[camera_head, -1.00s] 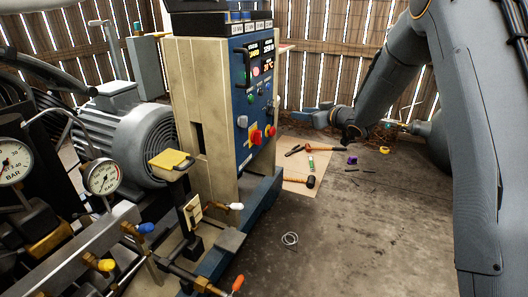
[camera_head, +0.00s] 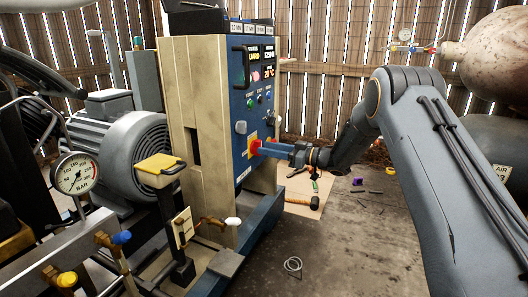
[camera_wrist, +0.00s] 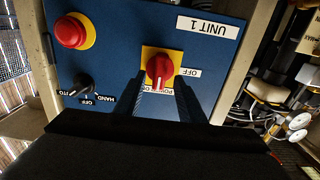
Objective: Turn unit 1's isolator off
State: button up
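The red isolator knob (camera_head: 256,147) on its yellow plate sits low on the compressor's blue panel. The wrist view shows the knob (camera_wrist: 160,69) upright, its white line running up and down the picture towards a partly hidden label reading "POW… ON". An "OFF" label (camera_wrist: 188,72) is to its right; the "UNIT 1" sign (camera_wrist: 208,27) appears upside down. My gripper (camera_wrist: 164,84) is open, its two dark fingers apart with tips at either side of the knob's lower part. Contact cannot be told. In the head view my gripper (camera_head: 270,148) reaches the knob from the right.
A red mushroom button (camera_wrist: 72,31) on a yellow ring and a black HAND/OFF/AUTO selector (camera_wrist: 84,85) share the panel. A black handle (camera_head: 240,66) sticks out above. A hammer (camera_head: 304,202) and other tools lie on the floor. Valves and a gauge (camera_head: 75,174) stand front left.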

jog(key=shift+x, duration=1.1)
grip_shut()
